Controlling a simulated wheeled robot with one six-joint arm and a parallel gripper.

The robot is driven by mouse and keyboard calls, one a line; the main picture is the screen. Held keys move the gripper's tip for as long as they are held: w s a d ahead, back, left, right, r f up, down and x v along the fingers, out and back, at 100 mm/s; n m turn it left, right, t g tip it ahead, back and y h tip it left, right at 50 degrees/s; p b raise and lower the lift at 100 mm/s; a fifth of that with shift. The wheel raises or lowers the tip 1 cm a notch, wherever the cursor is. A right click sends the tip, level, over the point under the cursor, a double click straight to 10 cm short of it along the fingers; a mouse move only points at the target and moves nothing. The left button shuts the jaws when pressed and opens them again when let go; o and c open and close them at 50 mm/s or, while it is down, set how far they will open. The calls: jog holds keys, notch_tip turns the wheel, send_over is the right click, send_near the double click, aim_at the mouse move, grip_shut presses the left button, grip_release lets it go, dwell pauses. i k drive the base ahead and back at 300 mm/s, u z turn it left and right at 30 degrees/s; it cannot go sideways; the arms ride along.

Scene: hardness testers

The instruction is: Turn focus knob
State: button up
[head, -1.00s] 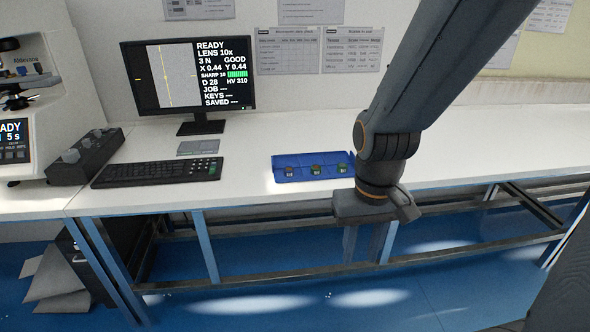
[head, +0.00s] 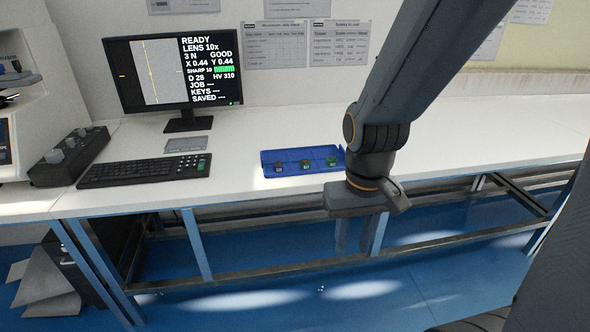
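A dark control box (head: 70,157) with several round knobs on top stands at the left end of the bench, beside the tester. Which of its knobs is the focus knob, I cannot tell. The white tester (head: 22,135) is cut off by the left edge. The monitor (head: 172,72) reads READY, LENS 10x, GOOD and a green SHARP bar. My gripper (head: 358,235) hangs in front of the bench's front edge, right of the blue tray and well to the right of the control box. It touches nothing that I can see. Its fingers are too unclear to judge.
A black keyboard (head: 143,170) lies before the monitor, with a small grey pad (head: 188,144) behind it. A blue tray (head: 290,155) holds three small blocks. The bench (head: 470,130) is clear to the right. Its blue legs and rails stand below, over blue floor.

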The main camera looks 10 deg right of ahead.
aim_at(54, 156)
jog(key=u, duration=1.45)
jog(key=i, duration=2.15)
jog(key=u, duration=0.05)
